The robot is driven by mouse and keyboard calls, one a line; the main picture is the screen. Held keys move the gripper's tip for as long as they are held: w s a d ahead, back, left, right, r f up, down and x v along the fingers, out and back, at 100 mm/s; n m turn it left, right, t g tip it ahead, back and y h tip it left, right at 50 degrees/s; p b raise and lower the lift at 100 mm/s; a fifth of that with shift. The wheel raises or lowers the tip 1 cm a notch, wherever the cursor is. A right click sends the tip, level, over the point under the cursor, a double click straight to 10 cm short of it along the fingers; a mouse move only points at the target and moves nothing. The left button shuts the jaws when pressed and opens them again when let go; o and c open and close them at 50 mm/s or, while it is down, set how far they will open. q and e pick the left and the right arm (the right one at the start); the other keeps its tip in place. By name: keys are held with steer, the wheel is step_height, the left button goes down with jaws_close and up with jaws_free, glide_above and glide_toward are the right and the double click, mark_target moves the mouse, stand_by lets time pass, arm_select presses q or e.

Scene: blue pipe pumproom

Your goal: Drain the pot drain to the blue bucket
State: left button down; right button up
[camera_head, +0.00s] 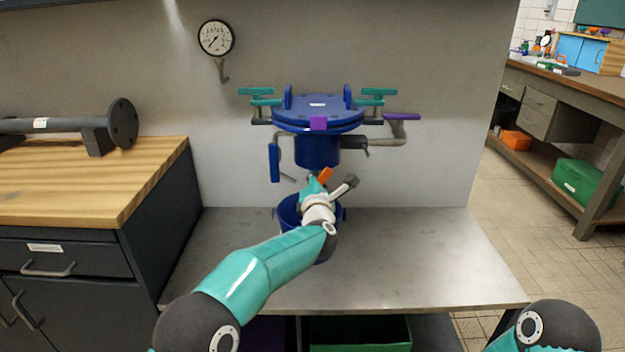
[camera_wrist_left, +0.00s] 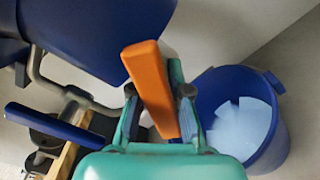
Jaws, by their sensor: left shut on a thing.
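The blue pot (camera_head: 318,150) hangs at the wall, with a flanged lid and teal and purple valve handles. Its underside shows at the upper left of the left wrist view (camera_wrist_left: 90,30). An orange drain handle (camera_head: 326,174) is below the pot; it also shows in the left wrist view (camera_wrist_left: 148,75). My left gripper (camera_wrist_left: 160,95) is shut on this handle, one finger on each side. The blue bucket (camera_head: 289,212) stands on the metal bench below, partly hidden by my left arm. In the left wrist view the bucket (camera_wrist_left: 272,145) has a pale blue surface inside. My right gripper is out of view.
The grey metal bench (camera_head: 430,250) is clear on both sides of the bucket. A wooden counter (camera_head: 80,180) with a flanged pipe (camera_head: 60,127) is at the left. A gauge (camera_head: 216,38) is on the wall. A workbench with a green crate (camera_head: 583,183) is at the right.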

arm_select(q)
steer(key=shift+d+r, duration=0.1)
steer(key=shift+d, duration=0.1)
steer(key=c, duration=1.2)
jaws_free()
steer(key=shift+o, duration=0.3)
steer(key=shift+a, duration=0.1)
steer(key=shift+a, duration=0.1)
steer(key=s, duration=0.8)
steer(key=shift+d+f, duration=0.2)
steer(key=shift+f, duration=0.1)
